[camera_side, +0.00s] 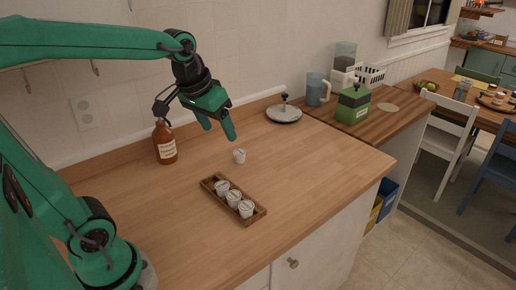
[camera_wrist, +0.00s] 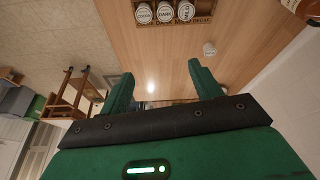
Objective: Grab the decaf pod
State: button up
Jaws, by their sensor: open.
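Three white pods with dark lettering on their lids stand in a wooden tray (camera_side: 208,189): one at the far left end (camera_side: 222,187), one in the middle (camera_side: 234,197), one nearest the front (camera_side: 246,208). The wrist view shows them at its top edge; the lettering is small, and one tray label at the right seems to read DECAF. A fourth white pod (camera_side: 239,155) stands loose on the counter behind the tray; it also shows in the wrist view (camera_wrist: 210,48), its lid lettering unreadable. My gripper (camera_side: 219,131) is open and empty, above and behind the loose pod; its fingers (camera_wrist: 160,70) point downward.
A brown bottle (camera_side: 165,143) stands left of my gripper near the wall. A round metal lidded item (camera_side: 284,112) lies back right. A green machine (camera_side: 353,103) and blue jug (camera_side: 316,89) stand farther right. The counter right of the tray is clear.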

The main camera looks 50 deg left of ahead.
jog(key=w+a+f+n+g, duration=0.1)
jog(key=w+a+n, duration=0.1)
jog(key=w+a, duration=0.3)
jog(key=n+g, duration=0.3)
jog(key=n, duration=0.1)
send_over(239, 152)
jog(key=shift+h, duration=0.3)
jog(key=f, duration=1.6)
jog(key=shift+d, duration=0.3)
jog(key=shift+w+a+f, duration=0.1)
jog(key=shift+a+f, duration=0.05)
jog(key=shift+a, duration=0.05)
jog(key=shift+f, duration=0.15)
jog(key=shift+f, duration=1.2)
jog(key=shift+f, duration=0.1)
jog(key=shift+f, duration=2.45)
